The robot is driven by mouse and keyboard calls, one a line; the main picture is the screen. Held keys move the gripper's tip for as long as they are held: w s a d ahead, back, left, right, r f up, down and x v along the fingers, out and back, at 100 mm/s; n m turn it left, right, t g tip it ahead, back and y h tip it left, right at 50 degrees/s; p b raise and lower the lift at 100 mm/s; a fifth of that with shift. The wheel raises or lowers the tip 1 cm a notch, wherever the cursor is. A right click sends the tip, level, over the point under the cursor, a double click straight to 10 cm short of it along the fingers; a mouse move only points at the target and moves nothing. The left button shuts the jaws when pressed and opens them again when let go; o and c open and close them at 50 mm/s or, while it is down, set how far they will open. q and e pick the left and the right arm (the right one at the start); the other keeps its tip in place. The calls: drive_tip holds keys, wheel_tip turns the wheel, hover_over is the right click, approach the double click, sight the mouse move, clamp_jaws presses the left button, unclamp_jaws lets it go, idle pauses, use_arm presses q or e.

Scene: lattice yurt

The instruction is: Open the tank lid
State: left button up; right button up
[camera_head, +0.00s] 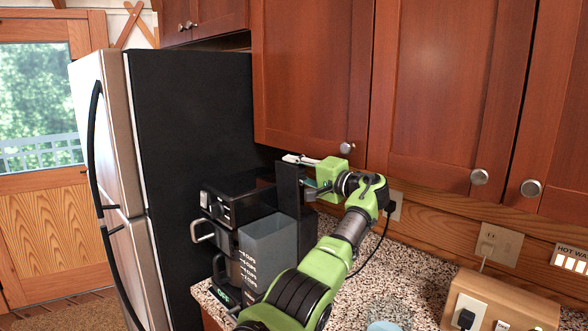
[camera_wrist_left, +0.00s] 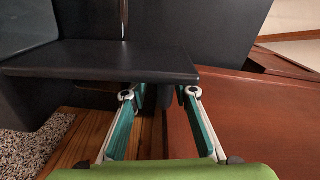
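A dark coffee maker (camera_head: 238,196) stands on the counter beside the fridge. Its grey, see-through tank (camera_head: 268,250) has cup marks on the front, and its top looks uncovered. A black slab, which looks like the tank lid (camera_head: 289,192), stands upright at the rear of the tank. In the left wrist view the lid (camera_wrist_left: 100,64) crosses in front of the fingers. My left gripper (camera_head: 303,172) is at the upper right side of the lid. Its fingers (camera_wrist_left: 160,93) are spread with nothing clasped between them. Contact with the lid is unclear. My right gripper is out of view.
Wooden upper cabinets (camera_head: 440,90) hang close above and behind my left gripper. The black-sided fridge (camera_head: 190,130) is at the left. A power cord hangs by my wrist. A wooden outlet box (camera_head: 500,298) stands at the right on the speckled counter (camera_head: 400,262).

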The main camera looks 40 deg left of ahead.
use_arm(q)
drive_tip(key=d, duration=1.2)
drive_tip(key=shift+s, duration=0.45)
drive_tip(key=shift+f, duration=0.1)
